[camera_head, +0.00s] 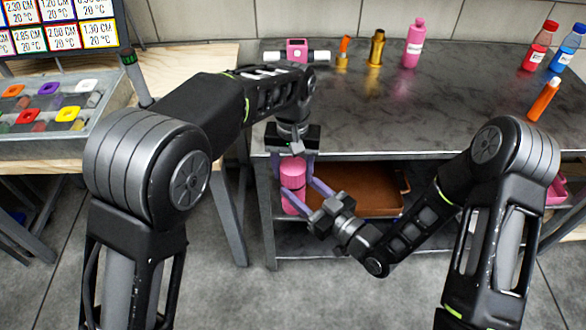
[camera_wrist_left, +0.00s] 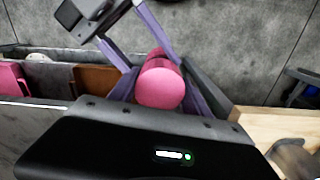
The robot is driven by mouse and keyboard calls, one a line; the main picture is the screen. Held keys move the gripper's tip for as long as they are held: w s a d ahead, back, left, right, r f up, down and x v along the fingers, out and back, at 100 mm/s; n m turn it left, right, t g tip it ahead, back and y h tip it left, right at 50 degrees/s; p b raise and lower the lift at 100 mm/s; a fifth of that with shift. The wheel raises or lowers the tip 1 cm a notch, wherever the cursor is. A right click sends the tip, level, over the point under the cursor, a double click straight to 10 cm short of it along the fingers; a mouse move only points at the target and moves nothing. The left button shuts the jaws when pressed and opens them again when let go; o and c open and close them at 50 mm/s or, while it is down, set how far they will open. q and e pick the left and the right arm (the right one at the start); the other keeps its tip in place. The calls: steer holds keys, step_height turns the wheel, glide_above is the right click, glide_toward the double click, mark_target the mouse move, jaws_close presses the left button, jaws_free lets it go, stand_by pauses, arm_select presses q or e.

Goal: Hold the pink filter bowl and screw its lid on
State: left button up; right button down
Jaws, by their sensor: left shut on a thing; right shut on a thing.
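The pink lid (camera_head: 293,168) is at the top of an upright pink stack in front of the grey bench's left end. The pink filter bowl (camera_head: 291,204) is below it, partly covered by fingers. My left gripper (camera_head: 293,160) comes from above, its purple fingers shut on the lid. My right gripper (camera_head: 297,192) comes from the lower right, shut on the bowl. In the left wrist view the round lid top (camera_wrist_left: 160,87) sits between my left fingers, with my right gripper (camera_wrist_left: 155,40) beyond. Lid and bowl look in line; whether their threads engage I cannot tell.
The grey bench (camera_head: 470,100) holds a pink housing (camera_head: 297,50) with white pipe ends, a brass fitting (camera_head: 376,48) and a pink bottle (camera_head: 414,43). A brown box (camera_head: 365,190) lies on the shelf below. A tray of coloured parts (camera_head: 60,105) is at left.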

arm_select(q)
steer(key=shift+m, duration=1.1)
steer(key=o, duration=1.6)
step_height(320, 180, up, 8)
steer(key=shift+f, duration=0.25)
